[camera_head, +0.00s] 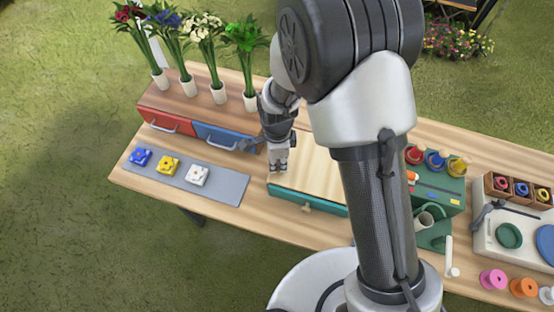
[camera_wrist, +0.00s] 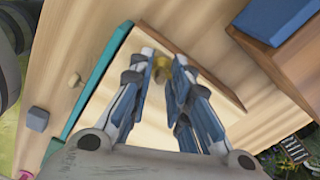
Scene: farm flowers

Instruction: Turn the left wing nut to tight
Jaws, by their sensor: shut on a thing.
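My gripper (camera_head: 279,168) points down at the left end of the wooden-topped box (camera_head: 315,178) with a teal front. In the wrist view my gripper (camera_wrist: 166,60) has its fingers closed around a small brass-yellow piece, the left wing nut (camera_wrist: 161,66), at the box's end. The fingers hide most of the nut, so its wing angle cannot be told. In the head view the nut is hidden by the gripper. No second wing nut is clearly visible; my arm covers part of the box's right side.
A wooden knob (camera_head: 306,208) sticks out at the teal front. Left stand a grey mat (camera_head: 230,187) with blue, yellow and white pieces, and red (camera_head: 168,121) and blue (camera_head: 222,137) drawers below flower vases. Right is a green block (camera_head: 437,190) with coloured knobs.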

